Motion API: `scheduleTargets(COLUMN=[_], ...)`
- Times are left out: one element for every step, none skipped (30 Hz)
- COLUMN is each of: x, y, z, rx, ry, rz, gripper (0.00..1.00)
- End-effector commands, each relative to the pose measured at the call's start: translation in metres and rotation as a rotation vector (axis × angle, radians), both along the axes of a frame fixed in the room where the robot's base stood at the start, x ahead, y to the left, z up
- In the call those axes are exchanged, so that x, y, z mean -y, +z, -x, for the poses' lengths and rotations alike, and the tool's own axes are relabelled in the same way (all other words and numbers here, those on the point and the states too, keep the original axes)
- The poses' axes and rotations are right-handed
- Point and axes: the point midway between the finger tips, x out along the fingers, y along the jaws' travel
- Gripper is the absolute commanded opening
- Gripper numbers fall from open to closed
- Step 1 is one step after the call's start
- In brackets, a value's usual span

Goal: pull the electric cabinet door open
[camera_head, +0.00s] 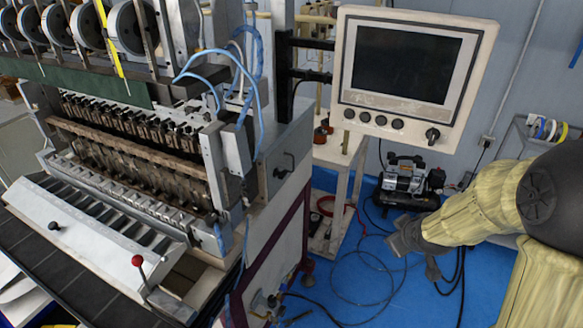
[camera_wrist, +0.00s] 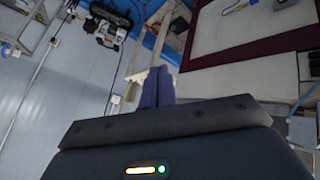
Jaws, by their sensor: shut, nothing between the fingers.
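The coil winder's grey side panel (camera_head: 288,145) has a black handle (camera_head: 284,167) and looks shut; I take it as the cabinet door, though no label shows. A maroon-framed pale panel (camera_head: 268,245) lies below it. In the wrist view the maroon-framed panel (camera_wrist: 245,30) is at the upper right. My gripper (camera_head: 398,243) is low at the right of the head view, over the blue floor and well apart from the handle. In the wrist view its fingers (camera_wrist: 158,88) are together and empty. The black handle is not clear in the wrist view.
A monitor panel (camera_head: 411,67) hangs above, between the machine and my arm. A white stand (camera_head: 338,180) is beside the machine. A small compressor (camera_head: 405,180) sits behind my gripper. Cables (camera_head: 360,300) lie on the blue floor. A red-knobbed lever (camera_head: 138,262) sticks up at the machine's front.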

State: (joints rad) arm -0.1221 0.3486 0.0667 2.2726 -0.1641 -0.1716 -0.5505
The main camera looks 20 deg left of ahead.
Motion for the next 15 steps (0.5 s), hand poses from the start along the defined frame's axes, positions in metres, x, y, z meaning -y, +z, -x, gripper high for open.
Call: scheduleTargets(x=[-0.023, -0.037, -0.057, -0.071, -0.086, -0.107, -0.122, -0.137, -0.158, -0.173, -0.188, -0.207, -0.22, -0.232, -0.246], y=[-0.004, -0.005, -0.005, -0.006, -0.006, -0.008, -0.008, -0.009, -0.01, -0.01, -0.011, -0.012, -0.013, -0.013, -0.014], z=[-0.022, -0.034, -0.05, -0.06, -0.069, -0.081, -0.088, -0.094, -0.101, -0.106, -0.109, -0.112, -0.113, -0.114, -0.114], rx=[0.07, 0.122, 0.193, 0.247, 0.303, 0.378, 0.438, 0.497, 0.578, 0.642, 0.705, 0.789, 0.851, 0.908, 0.98], ry=[0.11, 0.179, 0.266, 0.331, 0.392, 0.469, 0.525, 0.578, 0.644, 0.691, 0.734, 0.784, 0.817, 0.845, 0.875], rz=[0.028, 0.047, 0.071, 0.09, 0.108, 0.131, 0.147, 0.164, 0.185, 0.202, 0.217, 0.238, 0.253, 0.266, 0.283], gripper=[0.0, 0.0, 0.0, 0.0, 0.0, 0.0, 0.0, 0.0, 0.0, 0.0, 0.0, 0.0, 0.0, 0.0, 0.0])
